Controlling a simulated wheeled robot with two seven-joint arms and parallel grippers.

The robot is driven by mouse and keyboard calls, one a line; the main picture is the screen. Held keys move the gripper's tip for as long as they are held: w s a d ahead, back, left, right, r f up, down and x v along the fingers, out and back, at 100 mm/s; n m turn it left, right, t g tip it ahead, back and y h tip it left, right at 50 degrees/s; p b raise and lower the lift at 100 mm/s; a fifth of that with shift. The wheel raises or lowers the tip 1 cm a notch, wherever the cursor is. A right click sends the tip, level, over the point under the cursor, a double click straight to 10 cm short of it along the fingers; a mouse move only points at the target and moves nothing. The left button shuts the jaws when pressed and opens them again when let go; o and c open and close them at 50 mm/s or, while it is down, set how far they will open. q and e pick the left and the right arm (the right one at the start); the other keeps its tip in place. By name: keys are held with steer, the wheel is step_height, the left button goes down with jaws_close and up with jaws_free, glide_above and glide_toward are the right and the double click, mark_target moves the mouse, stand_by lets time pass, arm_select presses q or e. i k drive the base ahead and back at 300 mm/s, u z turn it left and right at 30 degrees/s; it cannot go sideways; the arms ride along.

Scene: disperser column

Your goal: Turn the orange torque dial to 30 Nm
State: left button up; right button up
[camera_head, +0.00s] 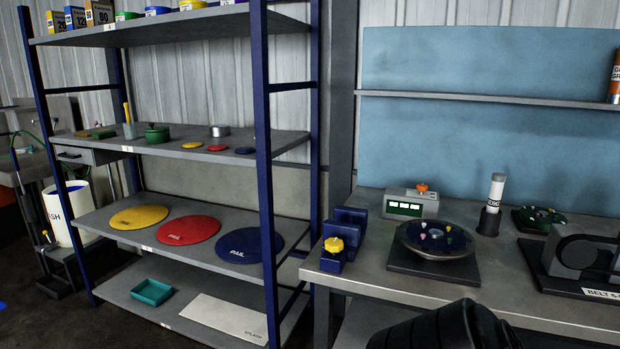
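A small orange dial (422,187) sits on top of a grey box (411,205) on the workbench at the right. The box has a dark green front panel with several pale lit windows. The dial's scale and setting are too small to read. The box stands near the back of the bench, behind a round dark dish. Neither of my grippers shows in this view, and nothing touches the dial.
The bench (375,268) also holds a dark dish (436,240), a blue block with a yellow knob (334,250), a white-topped tube (495,190) and a belt unit (585,258). Blue-posted shelving (264,130) stands left. A dark rounded shape (440,328) blocks the lower front.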

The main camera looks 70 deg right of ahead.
mark_target(421, 188)
steer(key=u, duration=0.2)
steer(key=k, duration=1)
steer(key=z, duration=1.7)
